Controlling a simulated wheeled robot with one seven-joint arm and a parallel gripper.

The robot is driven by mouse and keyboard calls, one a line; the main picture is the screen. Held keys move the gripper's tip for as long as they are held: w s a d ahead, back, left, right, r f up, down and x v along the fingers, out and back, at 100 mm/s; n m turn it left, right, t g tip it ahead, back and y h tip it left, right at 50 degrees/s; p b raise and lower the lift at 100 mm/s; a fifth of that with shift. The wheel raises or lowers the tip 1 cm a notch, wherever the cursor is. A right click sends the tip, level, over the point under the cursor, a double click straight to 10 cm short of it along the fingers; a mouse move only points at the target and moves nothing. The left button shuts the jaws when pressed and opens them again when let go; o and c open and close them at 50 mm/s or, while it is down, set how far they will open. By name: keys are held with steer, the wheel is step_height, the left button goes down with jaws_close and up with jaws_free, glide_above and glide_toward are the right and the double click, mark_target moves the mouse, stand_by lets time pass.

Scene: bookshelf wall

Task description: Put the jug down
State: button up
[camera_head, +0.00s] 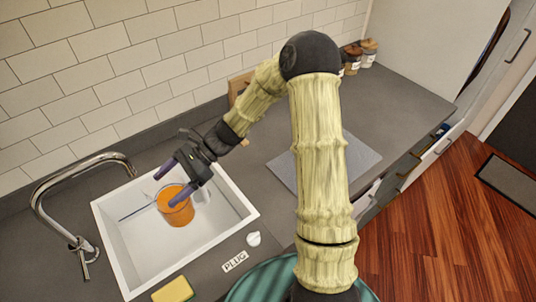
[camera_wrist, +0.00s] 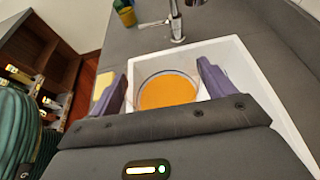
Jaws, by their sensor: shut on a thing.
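The jug (camera_head: 178,212) is a clear glass vessel with orange contents. It is in the white sink (camera_head: 228,225), within the basin's outline in the head view. My gripper (camera_head: 167,190) reaches down over the sink from the upper right, its purple fingers shut on the jug near its rim. In the wrist view the jug (camera_wrist: 168,92) sits between the two fingers (camera_wrist: 163,88), and I look into its open top. It looks about upright. I cannot tell whether its base touches the sink floor.
A chrome tap (camera_head: 78,176) stands left of the sink. A yellow sponge (camera_head: 172,290), a PLUG label (camera_head: 235,262) and a white knob (camera_head: 254,239) lie at the sink's near side. A flat grey board (camera_head: 365,160) and jars (camera_head: 368,50) are farther right. A tiled wall runs behind.

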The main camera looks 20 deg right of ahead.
steer(key=w+d+r+m+t+p, duration=0.1)
steer(key=d+r+m+t, duration=0.15)
steer(key=d, duration=0.65)
steer(key=w+d+r+m+t+h+p, duration=0.1)
steer(key=w+d+m+t, duration=0.2)
steer(key=d, duration=0.5)
steer(key=d+r+m+t+p, duration=0.1)
steer(key=d+m+t+p, duration=0.2)
steer(key=d, duration=0.6)
steer(key=s+d+r+m+t+h, duration=0.1)
steer(key=s+d+m+t+h, duration=0.2)
steer(key=d, duration=0.7)
steer(key=s+d+r+m+t+h+p, duration=0.1)
steer(key=s+d, duration=0.4)
steer(key=d, duration=0.5)
steer(key=r+m+t+h, duration=0.1)
steer(key=m+t+h, duration=0.1)
steer(key=shift+r+t, duration=0.3)
steer(key=shift+t, duration=0.05)
steer(key=shift+m, duration=0.25)
